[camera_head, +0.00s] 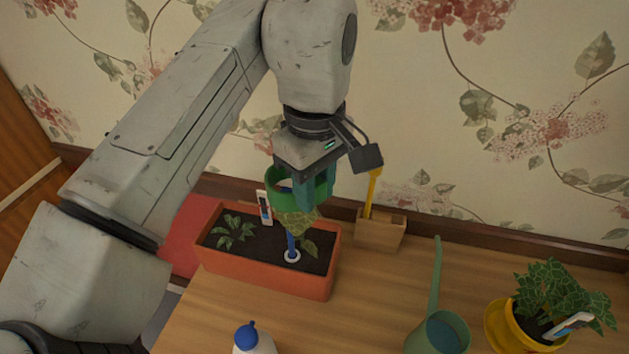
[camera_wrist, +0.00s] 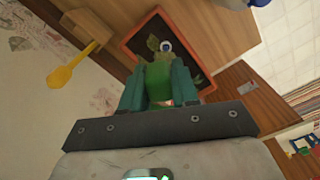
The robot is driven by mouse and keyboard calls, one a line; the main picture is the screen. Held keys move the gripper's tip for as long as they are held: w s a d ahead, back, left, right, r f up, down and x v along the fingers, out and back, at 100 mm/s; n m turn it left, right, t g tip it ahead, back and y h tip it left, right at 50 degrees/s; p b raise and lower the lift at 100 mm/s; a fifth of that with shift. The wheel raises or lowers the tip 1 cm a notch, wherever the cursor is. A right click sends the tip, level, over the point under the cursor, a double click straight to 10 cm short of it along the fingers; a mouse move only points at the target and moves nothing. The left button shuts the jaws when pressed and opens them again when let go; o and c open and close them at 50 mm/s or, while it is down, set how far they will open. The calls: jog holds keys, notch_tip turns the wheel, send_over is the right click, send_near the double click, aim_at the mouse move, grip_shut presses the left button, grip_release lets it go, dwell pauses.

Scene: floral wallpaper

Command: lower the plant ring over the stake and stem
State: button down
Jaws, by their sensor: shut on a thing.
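My gripper (camera_head: 303,190) is shut on a green ring (camera_head: 283,188), held above the right part of an orange planter (camera_head: 262,279). In the wrist view the ring (camera_wrist: 156,80) sits between my teal fingers. A blue stake (camera_head: 291,243) stands upright in the soil, with a white collar at its foot. Green patterned leaves (camera_head: 296,222) hang just below the ring and hide the stake's upper part and the stem. A little blue shows inside the ring's opening, but I cannot tell whether the ring is around the stake.
A white plant label (camera_head: 264,208) and low seedlings (camera_head: 232,229) stand in the planter. A bottle (camera_head: 250,340), a green watering can (camera_head: 437,332) and a yellow potted plant (camera_head: 510,326) stand in front and to the right.

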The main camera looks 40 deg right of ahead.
notch_tip(320, 180, down, 7)
jog(key=b, duration=0.3)
dwell(0.6)
jog(key=c, duration=0.8)
grip_release()
jog(key=shift+r, duration=0.1)
notch_tip(320, 180, up, 10)
jog(key=shift+r, duration=0.25)
